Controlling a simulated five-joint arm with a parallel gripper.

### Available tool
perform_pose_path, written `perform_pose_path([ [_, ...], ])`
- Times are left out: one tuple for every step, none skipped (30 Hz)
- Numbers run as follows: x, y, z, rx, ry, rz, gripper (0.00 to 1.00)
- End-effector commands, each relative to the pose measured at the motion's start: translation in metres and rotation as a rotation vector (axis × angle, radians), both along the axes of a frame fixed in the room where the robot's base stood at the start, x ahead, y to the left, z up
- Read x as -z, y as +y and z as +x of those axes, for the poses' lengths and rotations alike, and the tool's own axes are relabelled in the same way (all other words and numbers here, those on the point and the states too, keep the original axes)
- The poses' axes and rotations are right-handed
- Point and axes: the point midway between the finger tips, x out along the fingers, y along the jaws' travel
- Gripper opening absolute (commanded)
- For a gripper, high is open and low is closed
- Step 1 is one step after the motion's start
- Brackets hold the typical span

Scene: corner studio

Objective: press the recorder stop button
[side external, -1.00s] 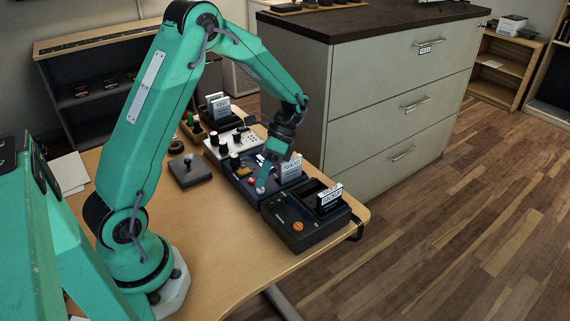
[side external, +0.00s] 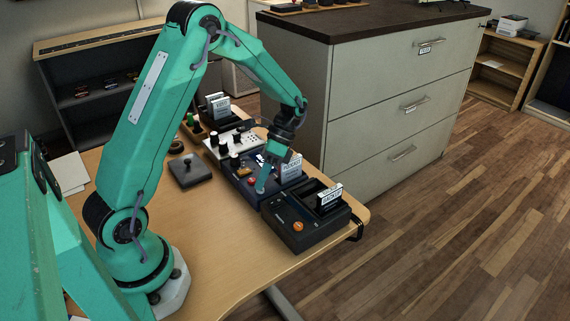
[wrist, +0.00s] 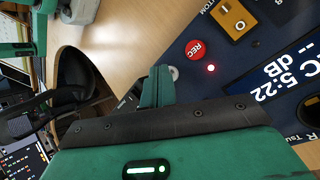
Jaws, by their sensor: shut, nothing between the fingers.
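The recorder (side external: 242,187) is a dark blue box in the row of devices on the table. In the wrist view its panel (wrist: 268,103) shows a red REC button (wrist: 195,50), a lit red lamp (wrist: 211,68), an orange switch (wrist: 234,20) and a lit display (wrist: 290,70) with "5:22" and "dB". A pale grey round button (wrist: 174,73), its label not visible, peeks out beside my fingertips. My gripper (side external: 261,190) is shut and empty, pointing down at the recorder's front edge. In the wrist view its teal fingers (wrist: 160,82) partly cover the grey button; contact cannot be told.
A grey joystick pad (side external: 190,170) lies nearby. A tall filing cabinet (side external: 385,110) stands behind the row. The front tabletop (side external: 225,245) is clear.

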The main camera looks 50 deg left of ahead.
Motion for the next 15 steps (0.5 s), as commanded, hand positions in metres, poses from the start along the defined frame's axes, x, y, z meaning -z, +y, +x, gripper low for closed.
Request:
perform_pose_path([
  [0.0023, -0.0001, -0.0006, -0.001, 0.002, 0.000, 0.00],
  [0.0023, -0.0001, -0.0006, -0.001, 0.002, 0.000, 0.00],
  [0.0024, -0.0002, -0.0006, -0.001, 0.002, 0.000, 0.00],
  [0.0024, -0.0001, -0.0007, -0.001, 0.002, 0.000, 0.00],
  [0.0022, -0.0002, -0.0007, -0.001, 0.002, 0.000, 0.00],
  [0.0018, -0.0001, -0.0007, -0.001, 0.002, 0.000, 0.00],
  [0.0013, -0.0001, -0.0008, -0.002, 0.002, 0.000, 0.00],
  [0.0005, -0.0001, -0.0008, -0.002, 0.002, 0.000, 0.00],
  [-0.0006, -0.0002, -0.0008, -0.002, 0.002, 0.000, 0.00],
  [-0.0015, -0.0001, -0.0009, -0.002, 0.002, 0.000, 0.00],
  [-0.0026, -0.0001, -0.0010, -0.002, 0.002, 0.000, 0.00],
  [-0.0039, -0.0001, -0.0009, -0.001, 0.002, 0.000, 0.00],
  [-0.0049, -0.0001, -0.0010, -0.001, 0.002, 0.000, 0.00],
  [-0.0058, -0.0001, -0.0011, -0.001, 0.002, 0.000, 0.00],
  [-0.0067, -0.0001, -0.0010, -0.001, 0.002, 0.000, 0.00],
])
